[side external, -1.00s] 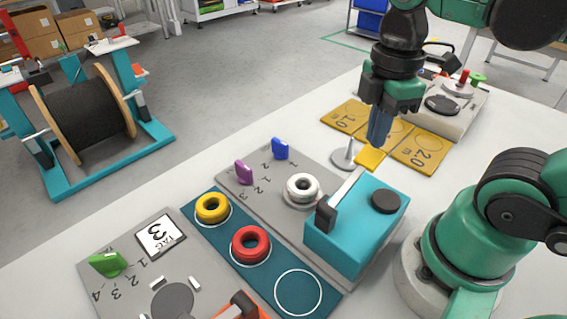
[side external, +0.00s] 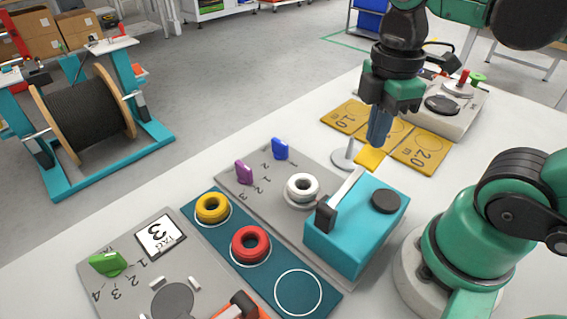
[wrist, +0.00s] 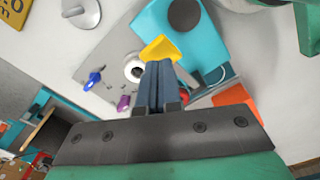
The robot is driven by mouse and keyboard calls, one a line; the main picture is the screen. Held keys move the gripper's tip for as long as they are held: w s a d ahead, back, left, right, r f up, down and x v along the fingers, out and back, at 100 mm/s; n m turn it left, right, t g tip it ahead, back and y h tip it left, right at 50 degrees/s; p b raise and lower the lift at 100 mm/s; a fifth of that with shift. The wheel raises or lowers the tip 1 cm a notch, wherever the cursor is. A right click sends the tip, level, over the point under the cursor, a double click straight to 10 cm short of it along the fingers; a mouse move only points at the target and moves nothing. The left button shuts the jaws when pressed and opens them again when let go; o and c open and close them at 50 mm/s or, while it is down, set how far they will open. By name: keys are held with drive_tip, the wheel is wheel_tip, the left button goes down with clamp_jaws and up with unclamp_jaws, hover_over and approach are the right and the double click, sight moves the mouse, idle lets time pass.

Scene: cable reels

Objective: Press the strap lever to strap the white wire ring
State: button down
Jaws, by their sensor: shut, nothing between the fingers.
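The white wire ring (side external: 302,186) sits on a round seat on the grey board, beside the teal strapping box (side external: 345,240). It also shows in the wrist view (wrist: 132,71), partly hidden by my fingers. A pale lever arm (side external: 346,186) rises from a black block on the box towards a yellow paddle (side external: 370,158), which appears to be the strap lever's end. My gripper (side external: 378,143) is shut and empty, pointing down, with its tips right at the paddle. The paddle (wrist: 160,50) lies just beyond the fingertips in the wrist view; I cannot tell whether they touch.
Blue (side external: 280,149) and purple (side external: 243,172) knobs stand on the grey board. Yellow (side external: 212,208) and red (side external: 250,245) rings lie on a teal strip. A metal spindle (side external: 344,158) stands near the paddle. Yellow number plates (side external: 418,152) lie behind my gripper.

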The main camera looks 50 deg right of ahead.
sight(370, 154)
idle(0.5)
drive_tip(key=shift+f, duration=3.55)
wheel_tip(370, 154, up, 12)
drive_tip(key=shift+r, duration=0.1)
